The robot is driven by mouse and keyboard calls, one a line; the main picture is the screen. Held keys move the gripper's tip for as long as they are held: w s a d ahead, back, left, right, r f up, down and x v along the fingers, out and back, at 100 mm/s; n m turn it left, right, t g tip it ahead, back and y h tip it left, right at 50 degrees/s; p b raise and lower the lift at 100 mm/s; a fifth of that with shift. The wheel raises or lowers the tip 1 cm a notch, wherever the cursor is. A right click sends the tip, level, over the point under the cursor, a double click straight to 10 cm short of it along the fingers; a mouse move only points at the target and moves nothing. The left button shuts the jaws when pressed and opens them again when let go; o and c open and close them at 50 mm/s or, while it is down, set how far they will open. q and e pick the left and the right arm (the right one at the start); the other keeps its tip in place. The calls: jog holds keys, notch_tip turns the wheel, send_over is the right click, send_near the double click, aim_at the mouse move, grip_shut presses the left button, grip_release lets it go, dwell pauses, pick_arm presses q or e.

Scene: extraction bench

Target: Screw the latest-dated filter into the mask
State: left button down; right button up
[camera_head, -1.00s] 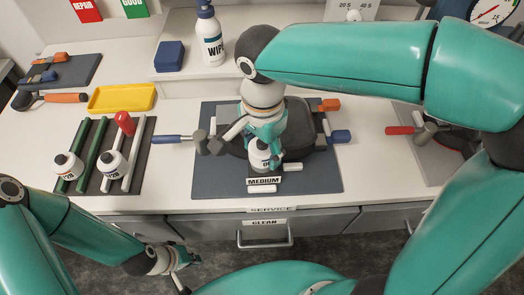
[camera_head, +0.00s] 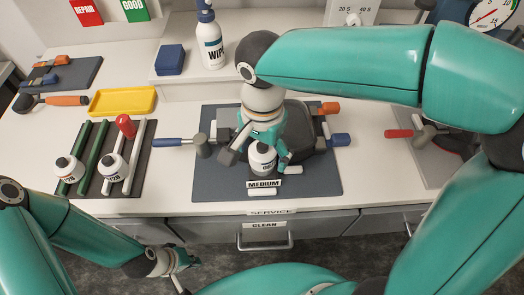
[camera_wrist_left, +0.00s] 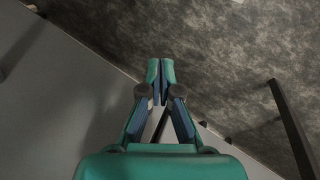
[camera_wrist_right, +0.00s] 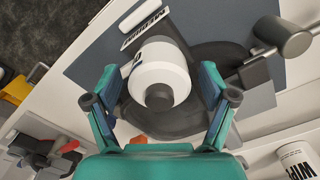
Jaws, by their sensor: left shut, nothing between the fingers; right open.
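The dark grey mask (camera_head: 306,138) lies on a blue-grey mat by the MEDIUM label. A white filter (camera_head: 263,160) with a dark knob sits at the mask's front; it also shows in the right wrist view (camera_wrist_right: 160,62). I cannot tell how far it is threaded. My right gripper (camera_head: 260,150) is open, with its fingers on both sides of this filter and apart from it. Two more white filters (camera_head: 68,168) (camera_head: 114,167) stand on the rack at left; their dates are too small to read surely. My left gripper (camera_head: 184,272) is shut and empty, low in front of the bench.
The rack (camera_head: 137,158) has green and white rails and a red-handled item. A yellow tray (camera_head: 122,101), a spray bottle (camera_head: 210,42) and a blue block (camera_head: 170,60) are behind. A blue-handled hammer (camera_head: 175,142) lies left of the mask. Drawers line the bench front.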

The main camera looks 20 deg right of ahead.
jog(key=n+p, duration=0.1)
jog(key=n, duration=0.5)
jog(key=shift+r, duration=0.1)
jog(key=n+p, duration=0.1)
jog(key=n, duration=0.5)
jog(key=n+p, duration=0.2)
jog(key=n, duration=0.4)
jog(key=n+p, duration=0.1)
jog(key=n, duration=0.4)
jog(key=shift+n+p, duration=0.3)
jog(key=shift+n, duration=0.6)
